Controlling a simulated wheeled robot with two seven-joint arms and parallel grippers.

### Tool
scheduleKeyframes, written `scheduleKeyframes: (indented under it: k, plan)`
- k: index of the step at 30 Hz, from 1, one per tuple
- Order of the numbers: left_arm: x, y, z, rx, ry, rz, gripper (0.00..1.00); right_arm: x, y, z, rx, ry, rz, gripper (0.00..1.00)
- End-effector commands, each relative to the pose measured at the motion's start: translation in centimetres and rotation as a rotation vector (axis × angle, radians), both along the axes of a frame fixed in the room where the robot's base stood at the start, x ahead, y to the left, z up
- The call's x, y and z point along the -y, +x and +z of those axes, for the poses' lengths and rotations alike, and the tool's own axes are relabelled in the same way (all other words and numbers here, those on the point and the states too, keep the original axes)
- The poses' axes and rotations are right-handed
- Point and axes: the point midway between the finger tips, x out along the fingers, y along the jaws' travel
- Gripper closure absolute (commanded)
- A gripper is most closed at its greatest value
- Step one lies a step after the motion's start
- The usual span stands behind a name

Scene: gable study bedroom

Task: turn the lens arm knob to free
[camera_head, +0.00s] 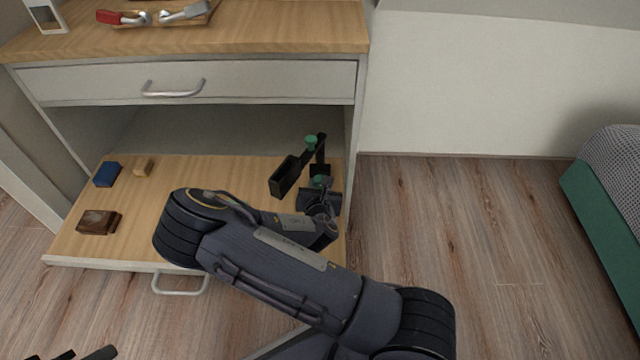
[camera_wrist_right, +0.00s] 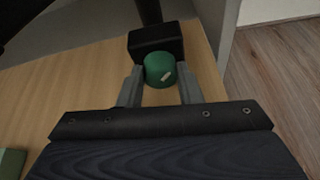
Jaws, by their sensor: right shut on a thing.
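A dark stand (camera_head: 287,176) with green knobs is at the right end of the pulled-out lower shelf. One green knob (camera_head: 310,143) is on top of it, and a lower green knob (camera_head: 320,181) is close to my right gripper (camera_head: 322,196). In the right wrist view, a green knob (camera_wrist_right: 160,68) with a short pale slanted mark sits between the two fingers of my right gripper (camera_wrist_right: 160,88), which is shut on it. A black block (camera_wrist_right: 156,42) is just behind the knob. I cannot read any label. Only dark tips of my left gripper (camera_head: 75,354) show at the bottom left.
The wooden shelf (camera_head: 165,225) also holds a blue box (camera_head: 107,174), a small wooden block (camera_head: 143,168) and a brown box (camera_head: 98,222). The cabinet's side wall is close right of the stand. A closed drawer (camera_head: 250,82) is above. Open floor lies to the right.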

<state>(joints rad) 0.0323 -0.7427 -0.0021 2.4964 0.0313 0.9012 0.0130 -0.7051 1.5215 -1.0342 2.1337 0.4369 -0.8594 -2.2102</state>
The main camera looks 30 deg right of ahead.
Motion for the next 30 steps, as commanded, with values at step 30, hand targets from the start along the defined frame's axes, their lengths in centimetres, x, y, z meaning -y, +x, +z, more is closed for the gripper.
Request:
scheduleKeyframes:
  k: [30]
  plan:
    - [0.0,0.0,-0.03,0.0,0.0,0.0,0.64,-0.18,0.06,-0.13,-0.142,-0.226,-0.001,0.91]
